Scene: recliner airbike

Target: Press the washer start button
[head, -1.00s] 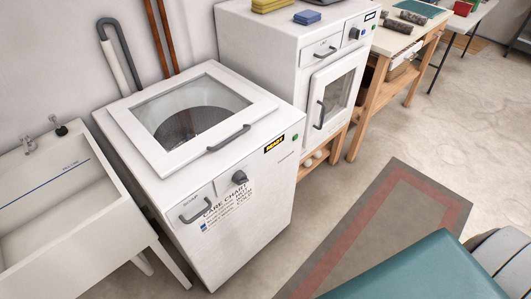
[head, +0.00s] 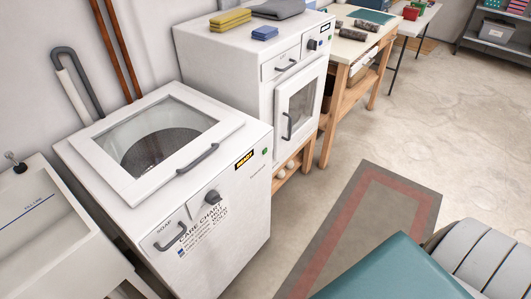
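The washer (head: 215,243) is a white top-loading machine left of centre in the head view. Its glass lid (head: 160,138) is closed, with a dark drum seen through it. On the front face are a yellow "READY" display (head: 244,161), a small green button (head: 265,151) at the upper right corner, a dark knob (head: 212,197) and a soap drawer with a grey handle (head: 170,237). The green button is likely the start button; its label is too small to read. Neither of my grippers is in view.
A white dryer-like machine (head: 240,70) stands behind the washer, with yellow and blue sponges and a grey cloth on top. A sink (head: 50,255) is at the left. A rug (head: 400,205) and a teal surface (head: 395,272) lie at right.

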